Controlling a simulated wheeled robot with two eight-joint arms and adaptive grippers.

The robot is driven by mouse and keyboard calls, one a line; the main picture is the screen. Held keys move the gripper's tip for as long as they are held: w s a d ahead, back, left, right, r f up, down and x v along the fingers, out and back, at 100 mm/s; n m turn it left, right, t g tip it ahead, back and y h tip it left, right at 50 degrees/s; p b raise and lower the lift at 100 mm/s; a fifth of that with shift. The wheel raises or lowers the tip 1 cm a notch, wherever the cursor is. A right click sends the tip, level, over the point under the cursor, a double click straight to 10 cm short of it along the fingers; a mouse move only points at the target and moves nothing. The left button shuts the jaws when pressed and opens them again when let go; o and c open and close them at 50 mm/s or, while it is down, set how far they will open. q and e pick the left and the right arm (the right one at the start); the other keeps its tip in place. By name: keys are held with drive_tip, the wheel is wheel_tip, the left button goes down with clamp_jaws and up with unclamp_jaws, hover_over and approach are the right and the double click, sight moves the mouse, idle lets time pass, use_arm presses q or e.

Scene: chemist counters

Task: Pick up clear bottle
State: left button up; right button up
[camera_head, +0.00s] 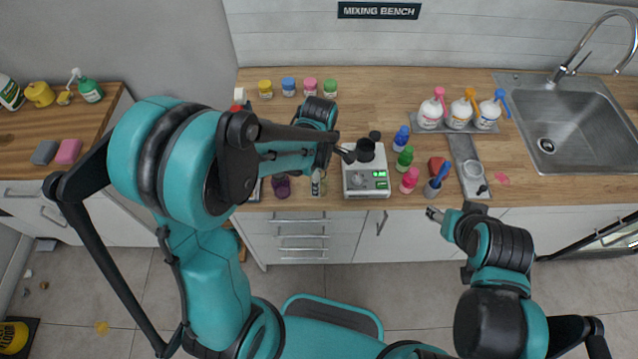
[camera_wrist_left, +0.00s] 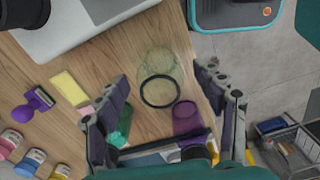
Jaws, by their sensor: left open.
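The clear bottle (camera_wrist_left: 158,62), see-through with a greenish tint and a dark ring, stands on the wooden counter in the left wrist view. It also shows in the head view (camera_head: 317,184), small and partly hidden, just left of the scale. My left gripper (camera_wrist_left: 164,82) is open, with one finger on each side of the bottle in the picture. I cannot tell whether either finger touches it. In the head view, my left arm reaches over the counter above this spot. My right gripper (camera_head: 434,213) is in front of the counter edge, away from the bottle.
A purple see-through bottle (camera_wrist_left: 186,118) stands close to the clear one. A white scale (camera_head: 367,180) is right of it. Several colored bottles stand farther right, before the sink (camera_head: 580,125). Small jars (camera_head: 289,86) line the back. The counter's front edge is near.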

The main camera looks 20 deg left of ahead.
use_arm(q)
wheel_tip(320, 180, down, 2)
drive_tip(key=shift+f, duration=0.15)
drive_tip(key=c, duration=1.1)
drive_tip(key=shift+o, duration=0.2)
